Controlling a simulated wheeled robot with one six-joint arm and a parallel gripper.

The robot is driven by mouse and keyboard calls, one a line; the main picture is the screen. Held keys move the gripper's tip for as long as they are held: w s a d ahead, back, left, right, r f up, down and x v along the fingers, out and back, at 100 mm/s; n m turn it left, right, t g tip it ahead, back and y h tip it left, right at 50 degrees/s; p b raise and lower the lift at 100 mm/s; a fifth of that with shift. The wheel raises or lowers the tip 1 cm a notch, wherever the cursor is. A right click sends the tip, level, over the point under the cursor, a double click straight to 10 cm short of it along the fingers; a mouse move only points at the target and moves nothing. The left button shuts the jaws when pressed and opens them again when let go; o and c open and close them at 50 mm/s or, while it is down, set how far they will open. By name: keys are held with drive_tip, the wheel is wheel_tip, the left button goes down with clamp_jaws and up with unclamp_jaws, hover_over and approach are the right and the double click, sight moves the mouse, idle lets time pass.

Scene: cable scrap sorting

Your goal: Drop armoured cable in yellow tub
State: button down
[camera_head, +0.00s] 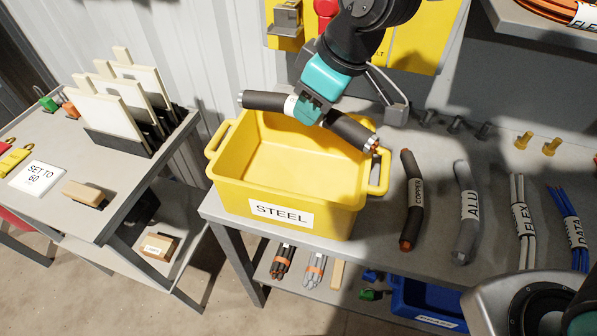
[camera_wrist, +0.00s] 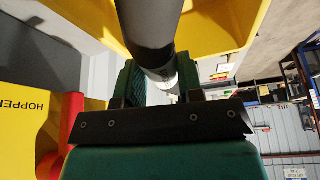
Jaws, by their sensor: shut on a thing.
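My gripper (camera_head: 308,106) is shut on a dark cable (camera_head: 350,131) with silvery ends and a white label, taken to be the armoured cable. The cable lies crosswise over the yellow tub (camera_head: 230,200), which is marked STEEL. One cable end points left past the tub's back rim, the other lies near the right rim. I cannot tell whether it touches the rim. In the wrist view the cable (camera_wrist: 149,25) runs between the jaws (camera_wrist: 160,82), with its white label partly hidden. The tub (camera_wrist: 212,28) shows behind it. The visible part of the tub's inside looks empty.
On the grey bench (camera_head: 390,245) right of the tub lie cables marked COPPER (camera_head: 412,200), ALU (camera_head: 466,210), FLEX (camera_head: 520,220) and DATA (camera_head: 568,228). Small bolts stand behind them. A blue bin (camera_head: 425,305) is on the lower shelf. A side table (camera_head: 95,200) stands left.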

drive_tip(key=c, duration=0.7)
unclamp_jaws()
drive_tip(key=shift+d+r, duration=0.1)
drive_tip(key=shift+r, duration=0.05)
drive_tip(key=v, duration=1.7)
drive_tip(key=shift+s+p, duration=0.15)
drive_tip(key=shift+p, duration=0.15)
drive_tip(key=s+d+f+m, duration=0.1)
drive_tip(key=s+f, duration=0.1)
drive_tip(key=s, duration=0.2)
drive_tip(key=s+d+f+m+g+p, duration=0.1)
drive_tip(key=s+d+f+m, duration=0.1)
drive_tip(key=s+f, duration=0.1)
drive_tip(key=s+d+f+m+g, duration=0.1)
drive_tip(key=s+d+f, duration=0.1)
drive_tip(key=s, duration=0.4)
drive_tip(key=shift+f+m+p, duration=0.35)
drive_tip(key=shift+f+m, duration=0.05)
drive_tip(key=shift+f, duration=0.25)
